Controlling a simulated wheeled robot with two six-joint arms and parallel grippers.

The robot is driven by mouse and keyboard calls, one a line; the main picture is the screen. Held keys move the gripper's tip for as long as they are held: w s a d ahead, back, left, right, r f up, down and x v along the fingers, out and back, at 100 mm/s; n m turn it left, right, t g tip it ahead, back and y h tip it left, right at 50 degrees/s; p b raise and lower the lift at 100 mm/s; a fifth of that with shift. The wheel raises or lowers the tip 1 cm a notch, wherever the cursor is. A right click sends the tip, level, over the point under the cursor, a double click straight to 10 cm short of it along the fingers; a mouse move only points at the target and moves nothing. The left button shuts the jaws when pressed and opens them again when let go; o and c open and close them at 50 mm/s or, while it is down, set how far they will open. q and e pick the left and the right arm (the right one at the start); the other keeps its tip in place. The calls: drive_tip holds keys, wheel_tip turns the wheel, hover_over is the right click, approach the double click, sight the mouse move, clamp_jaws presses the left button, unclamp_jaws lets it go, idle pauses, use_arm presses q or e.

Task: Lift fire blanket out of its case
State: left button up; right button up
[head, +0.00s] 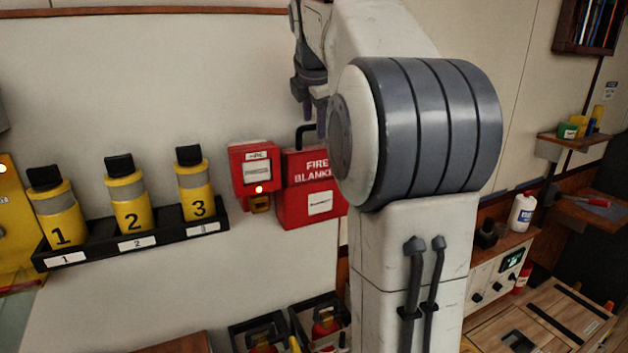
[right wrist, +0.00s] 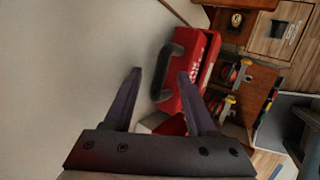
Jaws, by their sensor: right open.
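The red fire blanket case (head: 297,207), with white "FIRE BLANKET" lettering, is mounted on the wall, its right side hidden behind my right arm. A black handle (head: 301,130) stands up from its top; the blanket's cloth does not show. In the right wrist view the case (right wrist: 204,62) lies beyond the fingers, and the handle (right wrist: 164,68) appears between and beyond the two fingertips. My right gripper (right wrist: 160,73) is open and empty, and I cannot tell whether it touches the handle. In the head view the right gripper (head: 312,105) is just above the case, partly hidden by my arm.
A red call box (head: 255,172) with a lit lamp is close on the case's left. A black rack (head: 140,247) holds yellow numbered canisters further left. Trays with red items (head: 262,338) are below. A counter with a white bottle (head: 522,212) is at right.

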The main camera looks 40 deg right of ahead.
drive_tip(key=shift+f, duration=0.15)
clamp_jaws()
drive_tip(key=shift+d, duration=0.1)
idle(1.3)
